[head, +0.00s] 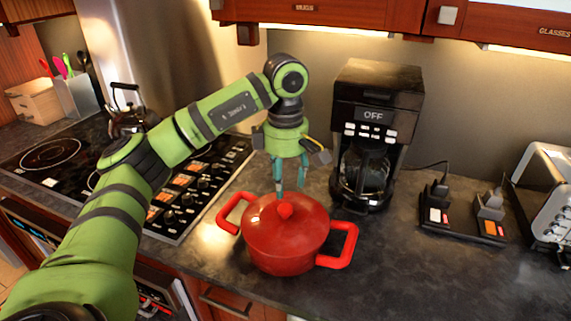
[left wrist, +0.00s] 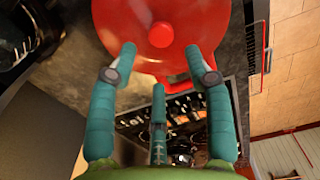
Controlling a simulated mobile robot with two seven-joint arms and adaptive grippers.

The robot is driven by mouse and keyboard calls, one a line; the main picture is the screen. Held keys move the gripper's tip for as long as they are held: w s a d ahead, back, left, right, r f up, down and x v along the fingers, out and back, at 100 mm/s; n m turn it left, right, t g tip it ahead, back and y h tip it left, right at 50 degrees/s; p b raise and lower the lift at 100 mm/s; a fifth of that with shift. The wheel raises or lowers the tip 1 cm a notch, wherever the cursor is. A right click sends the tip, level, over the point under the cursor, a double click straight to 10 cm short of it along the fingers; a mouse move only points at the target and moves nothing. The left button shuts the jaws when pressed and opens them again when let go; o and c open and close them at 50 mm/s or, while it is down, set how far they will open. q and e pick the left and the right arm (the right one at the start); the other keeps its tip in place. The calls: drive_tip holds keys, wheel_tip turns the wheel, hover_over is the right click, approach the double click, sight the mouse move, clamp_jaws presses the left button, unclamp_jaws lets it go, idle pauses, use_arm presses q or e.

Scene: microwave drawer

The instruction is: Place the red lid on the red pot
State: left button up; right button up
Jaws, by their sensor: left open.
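The red pot (head: 285,262) stands on the dark counter, with a side handle on its left and right. The red lid (head: 275,222) lies on top of the pot and looks flat, with its round knob facing up. The lid also shows in the left wrist view (left wrist: 208,22), with the knob near the top middle. My left gripper (head: 289,182) is open and empty, fingers pointing down just behind and above the knob. In the left wrist view its teal fingers are spread apart, clear of the knob. I cannot tell exactly how the lid's rim meets the pot. My right gripper is not in view.
A black coffee maker (head: 377,130) stands close behind and right of the pot. The stove (head: 180,195) with a kettle (head: 127,112) is to the left. A black power strip (head: 462,224) and a toaster (head: 545,190) are at right. The front right counter is clear.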

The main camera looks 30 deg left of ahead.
sight(285, 206)
use_arm(q)
drive_tip(key=shift+r+p, duration=0.35)
drive_tip(key=shift+r, duration=2.45)
